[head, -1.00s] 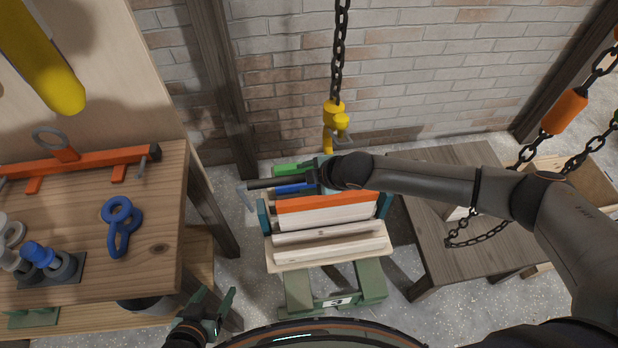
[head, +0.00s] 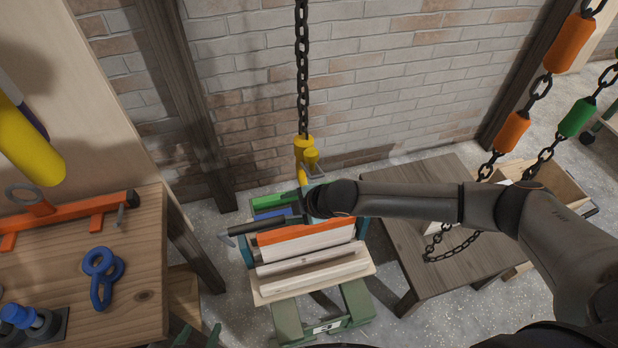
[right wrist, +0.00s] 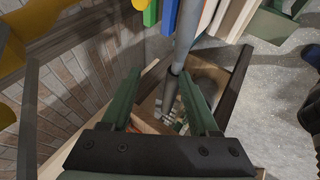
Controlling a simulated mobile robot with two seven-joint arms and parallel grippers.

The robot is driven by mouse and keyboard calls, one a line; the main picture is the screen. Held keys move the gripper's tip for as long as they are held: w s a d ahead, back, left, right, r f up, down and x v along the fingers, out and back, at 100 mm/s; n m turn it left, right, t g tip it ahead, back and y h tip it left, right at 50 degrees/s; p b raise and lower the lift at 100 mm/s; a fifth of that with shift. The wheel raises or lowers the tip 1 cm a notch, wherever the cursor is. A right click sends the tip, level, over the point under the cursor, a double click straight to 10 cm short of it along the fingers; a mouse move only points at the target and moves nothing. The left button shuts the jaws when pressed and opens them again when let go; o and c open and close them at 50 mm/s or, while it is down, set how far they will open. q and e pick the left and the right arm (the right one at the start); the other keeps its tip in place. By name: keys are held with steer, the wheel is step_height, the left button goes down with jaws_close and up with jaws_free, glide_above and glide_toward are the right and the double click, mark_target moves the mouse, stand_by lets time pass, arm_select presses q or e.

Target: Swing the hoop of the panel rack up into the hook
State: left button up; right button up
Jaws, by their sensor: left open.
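The panel rack (head: 359,300) stands on the floor with several upright panels in it. Its hoop shows as a bar with a dark sleeve (head: 265,224) and a pale grey bent end at the left, low over the panels. In the right wrist view the hoop's bar (right wrist: 187,40) runs down between my green fingers, closer to the right one. The yellow hook (head: 304,152) hangs on a chain above and behind my right gripper (head: 301,204). My right gripper (right wrist: 168,82) is open, its fingers apart around the bar. My left gripper (head: 197,336) is open, partly cut off at the bottom edge.
A wooden workbench (head: 140,240) with a blue shackle (head: 103,275) and an orange bar (head: 70,215) is at the left. A low dark wooden table (head: 440,190) stands right of the rack, with chains (head: 500,150) hanging over it. A brick wall is behind.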

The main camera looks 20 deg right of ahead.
steer(key=shift+s+d+r, duration=0.1)
steer(key=shift+d+r, duration=0.2)
steer(key=shift+r, duration=0.4)
steer(key=shift+s+d+r, duration=0.1)
steer(key=shift+d+r, duration=0.2)
steer(key=shift+r, duration=0.4)
steer(key=shift+d+r, duration=0.25)
steer(key=shift+r, duration=0.4)
steer(key=shift+d+r, duration=0.2)
steer(key=shift+r, duration=0.4)
steer(key=r, duration=0.1)
steer(key=s+d+r, duration=0.1)
steer(key=r, duration=0.1)
steer(key=d+r, duration=0.1)
steer(key=r, duration=0.1)
steer(key=shift+s+d+r, duration=0.15)
steer(key=shift+d, duration=0.05)
steer(key=shift+a, duration=0.1)
